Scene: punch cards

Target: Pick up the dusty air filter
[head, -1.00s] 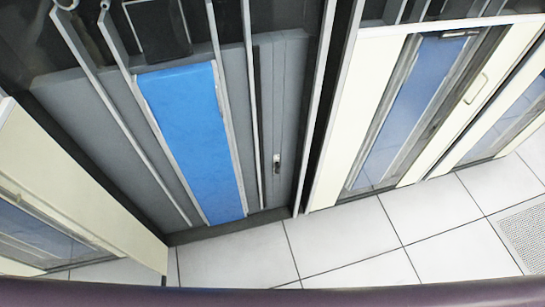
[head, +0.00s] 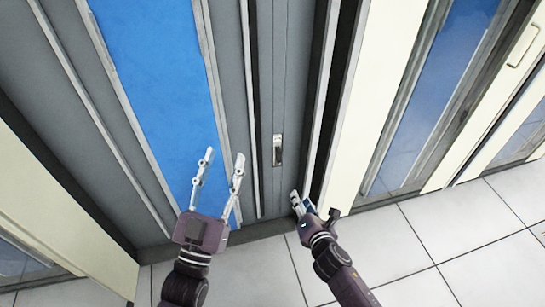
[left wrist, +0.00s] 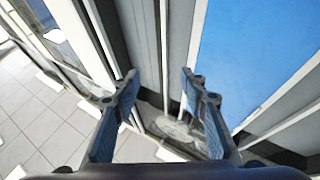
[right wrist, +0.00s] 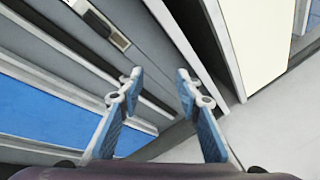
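I cannot pick out a dusty air filter with certainty in any view. A tall blue panel (head: 160,85) stands in the grey cabinet; it also shows in the left wrist view (left wrist: 250,55) and the right wrist view (right wrist: 35,110). A blurred grey-white patch (left wrist: 180,130) lies between my left fingers in the left wrist view; I cannot tell what it is. My left gripper (head: 224,155) is open and empty in front of the blue panel's lower end. My right gripper (head: 301,202) is open and empty by the cabinet's lower right edge.
A small metal latch (head: 278,150) sits on the grey cabinet strip. Pale tiled floor (head: 440,235) lies clear in front.

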